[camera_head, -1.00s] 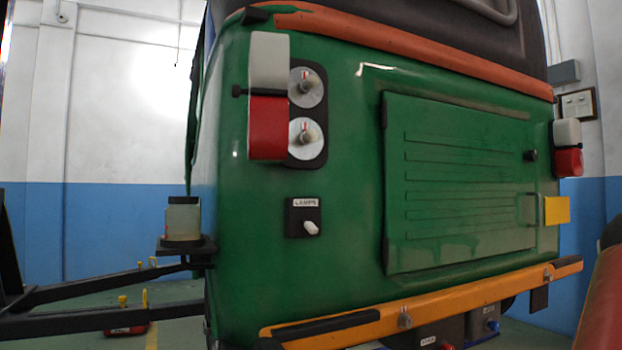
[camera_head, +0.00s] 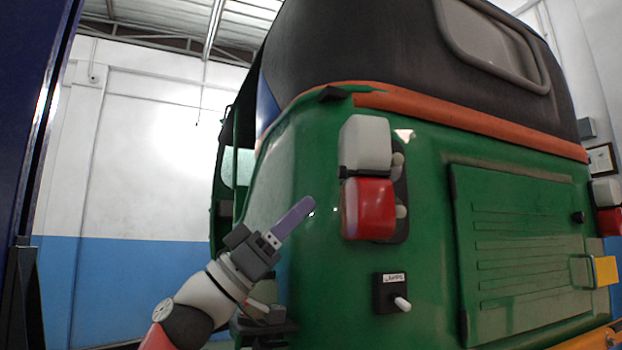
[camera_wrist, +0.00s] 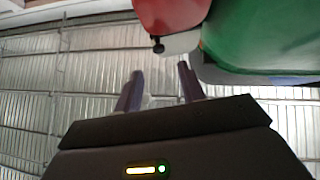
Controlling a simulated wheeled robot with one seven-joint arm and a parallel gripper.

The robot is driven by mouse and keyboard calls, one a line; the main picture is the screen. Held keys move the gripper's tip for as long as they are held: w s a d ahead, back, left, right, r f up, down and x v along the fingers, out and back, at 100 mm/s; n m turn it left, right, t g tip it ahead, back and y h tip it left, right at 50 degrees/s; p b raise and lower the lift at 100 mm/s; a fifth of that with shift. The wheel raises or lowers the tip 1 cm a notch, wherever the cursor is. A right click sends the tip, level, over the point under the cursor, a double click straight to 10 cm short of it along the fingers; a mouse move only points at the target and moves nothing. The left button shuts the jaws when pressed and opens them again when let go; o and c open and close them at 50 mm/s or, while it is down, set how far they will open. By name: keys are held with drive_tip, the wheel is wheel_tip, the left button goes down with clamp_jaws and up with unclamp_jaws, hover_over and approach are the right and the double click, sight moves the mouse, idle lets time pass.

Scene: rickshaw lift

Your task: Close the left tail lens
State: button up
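The left tail lens has a white upper half (camera_head: 365,145) and a red lower half (camera_head: 370,208). It stands out from the green body, with the dark lamp backing and bulbs (camera_head: 400,190) showing behind its right side, so it is open. A small black tab sits at its left edge. My gripper (camera_head: 308,204) is left of the red half, apart from it in the picture. In the wrist view my gripper (camera_wrist: 160,70) has its two purple fingers apart with nothing between them. The red half (camera_wrist: 170,14) and white half (camera_wrist: 181,42) show beyond the fingertips.
The green rickshaw body (camera_head: 310,265) is close to my gripper's right. A lamps switch (camera_head: 390,293) sits below the lens. A dark ledge (camera_head: 265,330) juts out beneath my wrist. Open room lies left of the rickshaw.

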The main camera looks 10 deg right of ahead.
sight(338, 174)
drive_tip(key=p+x, duration=0.1)
drive_tip(key=x, duration=0.6)
drive_tip(key=shift+d+r+p, duration=0.25)
drive_tip(key=shift+d+p, duration=0.05)
drive_tip(key=shift+c, duration=0.4)
clamp_jaws()
